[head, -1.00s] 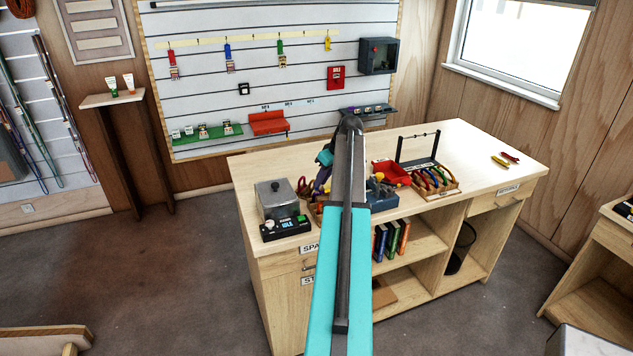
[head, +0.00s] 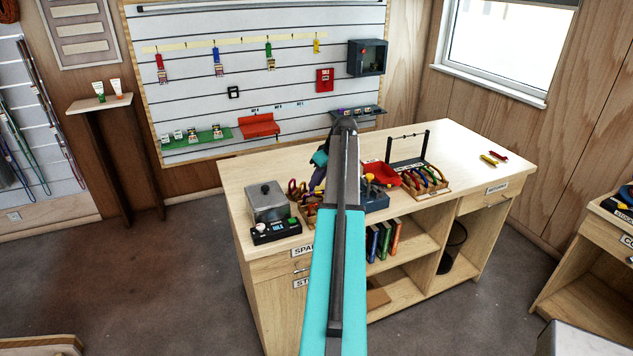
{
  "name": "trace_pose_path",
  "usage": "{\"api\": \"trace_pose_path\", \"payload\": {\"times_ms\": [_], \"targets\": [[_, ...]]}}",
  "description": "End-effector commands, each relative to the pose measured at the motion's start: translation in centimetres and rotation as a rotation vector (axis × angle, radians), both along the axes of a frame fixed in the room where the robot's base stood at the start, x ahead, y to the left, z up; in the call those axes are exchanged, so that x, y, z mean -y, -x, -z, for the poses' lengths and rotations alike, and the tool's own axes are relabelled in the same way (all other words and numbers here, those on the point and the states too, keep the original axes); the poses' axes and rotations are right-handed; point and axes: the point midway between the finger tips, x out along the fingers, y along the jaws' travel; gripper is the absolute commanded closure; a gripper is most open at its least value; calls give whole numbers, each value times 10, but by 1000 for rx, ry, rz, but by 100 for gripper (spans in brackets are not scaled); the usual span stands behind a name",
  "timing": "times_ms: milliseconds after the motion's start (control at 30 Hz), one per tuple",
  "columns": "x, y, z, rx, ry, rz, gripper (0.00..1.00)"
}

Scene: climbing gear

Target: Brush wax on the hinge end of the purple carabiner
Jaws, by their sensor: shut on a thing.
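My arm runs up the middle of the head view and bends down over the bench. My gripper (head: 317,180) shows only as a small dark and teal shape left of the arm, low over the bench top. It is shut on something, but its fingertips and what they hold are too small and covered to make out. I cannot pick out the purple carabiner, the wax or the brush for sure. Several coloured loops, perhaps carabiners, sit in a wooden rack (head: 428,186) right of my arm. Small purplish items sit on a dark wall shelf (head: 371,115).
A red bin (head: 382,173) and blue box (head: 376,198) are beside my arm. A black hanging frame (head: 407,137) stands behind the rack. The bench's right part (head: 460,150) is mostly clear.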

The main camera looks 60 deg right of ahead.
Motion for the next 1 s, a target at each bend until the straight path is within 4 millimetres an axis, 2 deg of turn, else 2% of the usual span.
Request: {"api": "trace_pose_path", "payload": {"times_ms": [700,1000], "targets": [[-33,-20,0,-4,-7,-4,100],[-34,-23,0,-1,-3,-1,100]]}}
